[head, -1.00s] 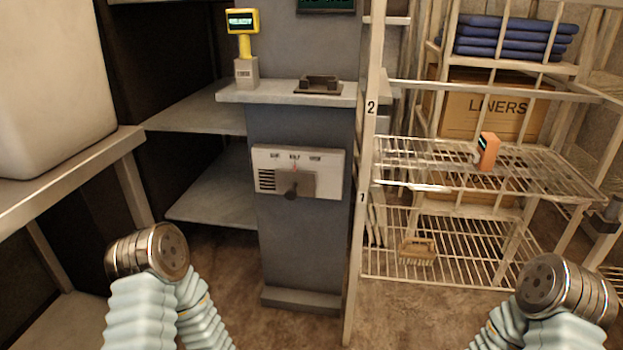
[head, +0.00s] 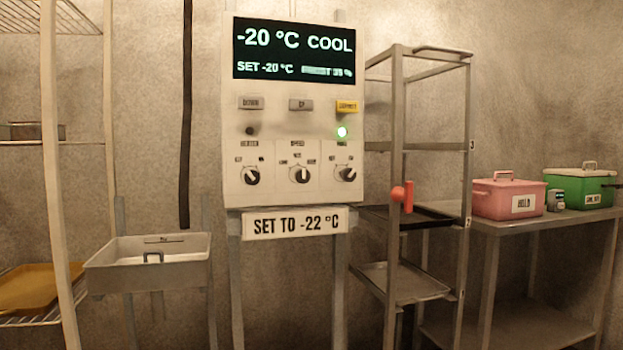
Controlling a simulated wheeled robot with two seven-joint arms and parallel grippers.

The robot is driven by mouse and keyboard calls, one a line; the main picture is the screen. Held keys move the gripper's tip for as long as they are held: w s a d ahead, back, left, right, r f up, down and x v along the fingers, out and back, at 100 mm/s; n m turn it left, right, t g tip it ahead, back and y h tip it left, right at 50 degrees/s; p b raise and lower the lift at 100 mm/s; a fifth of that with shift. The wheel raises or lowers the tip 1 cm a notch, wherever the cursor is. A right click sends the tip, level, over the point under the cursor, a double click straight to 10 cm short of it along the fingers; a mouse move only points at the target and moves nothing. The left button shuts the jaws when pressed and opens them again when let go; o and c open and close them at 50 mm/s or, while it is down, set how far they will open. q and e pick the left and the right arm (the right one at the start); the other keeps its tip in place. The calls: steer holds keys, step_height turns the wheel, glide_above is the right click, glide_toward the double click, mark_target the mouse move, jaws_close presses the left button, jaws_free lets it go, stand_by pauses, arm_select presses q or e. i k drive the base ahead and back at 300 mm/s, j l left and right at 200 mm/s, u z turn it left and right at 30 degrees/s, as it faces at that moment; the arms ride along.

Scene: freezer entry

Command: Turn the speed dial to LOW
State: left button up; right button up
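A white control panel (head: 293,120) stands upright against the wall, left of centre in the head view. The speed dial (head: 301,175) is the middle one of three black dials in its lower row, under a small SPEED label. Its light pointer points about straight up. The small markings around it are hard to read, with one at the left, top and right. A left dial (head: 251,176) and a right dial (head: 345,174) sit beside it. Neither gripper is in view.
The panel's display (head: 293,51) reads -20 °C COOL. A sign (head: 294,223) below says SET TO -22 °C. A grey basin (head: 150,275) stands left. A tall metal rack (head: 396,130) with a red handle stands right, then a table with pink (head: 510,193) and green (head: 580,185) boxes.

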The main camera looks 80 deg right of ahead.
mark_target(302, 177)
steer(key=z, duration=2.6)
